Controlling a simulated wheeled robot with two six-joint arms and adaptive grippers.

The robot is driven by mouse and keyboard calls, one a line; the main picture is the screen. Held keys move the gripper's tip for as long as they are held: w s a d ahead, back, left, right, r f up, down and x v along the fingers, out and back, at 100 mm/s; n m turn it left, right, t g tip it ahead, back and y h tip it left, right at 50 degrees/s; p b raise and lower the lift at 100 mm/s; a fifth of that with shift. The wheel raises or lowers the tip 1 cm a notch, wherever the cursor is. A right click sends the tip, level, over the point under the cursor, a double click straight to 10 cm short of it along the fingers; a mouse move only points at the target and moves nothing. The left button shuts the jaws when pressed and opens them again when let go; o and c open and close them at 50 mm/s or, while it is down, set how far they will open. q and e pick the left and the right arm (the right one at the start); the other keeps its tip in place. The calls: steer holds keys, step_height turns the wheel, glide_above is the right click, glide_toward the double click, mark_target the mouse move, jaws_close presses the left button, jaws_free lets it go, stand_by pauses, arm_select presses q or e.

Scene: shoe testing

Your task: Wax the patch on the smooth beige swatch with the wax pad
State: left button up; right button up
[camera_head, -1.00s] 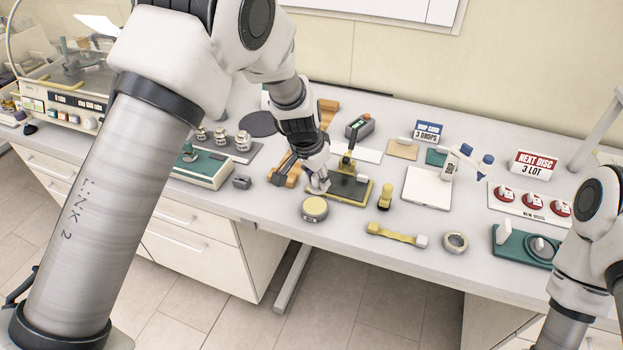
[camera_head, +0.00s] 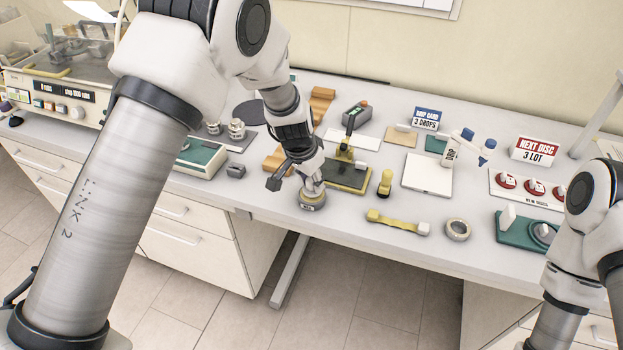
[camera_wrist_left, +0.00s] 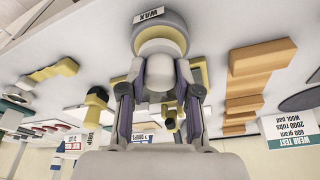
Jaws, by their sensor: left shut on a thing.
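My left gripper (camera_head: 312,188) is shut on a pale, rounded piece (camera_wrist_left: 158,72), which looks like the wax pad. It holds this piece over the round wax tin (camera_head: 312,204), near the front edge of the bench. In the left wrist view the tin (camera_wrist_left: 178,22) has a grey rim, a WAX label and yellow inside. The pad overlaps the tin there; I cannot tell how firmly they touch. A flat beige swatch (camera_head: 394,138) lies toward the back of the bench. No patch on it can be made out. My right gripper is out of view.
Beside the tin is a yellow-edged tray (camera_head: 362,187) with a dark surface.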

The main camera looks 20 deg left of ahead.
mark_target(311, 180)
arm_select(q)
steer(key=shift+f+b, duration=0.55)
stand_by(1.6)
steer(key=shift+s, duration=0.1)
step_height(311, 180, up, 7)
steer(key=p, duration=0.5)
steer(key=shift+r, duration=0.1)
stand_by(0.6)
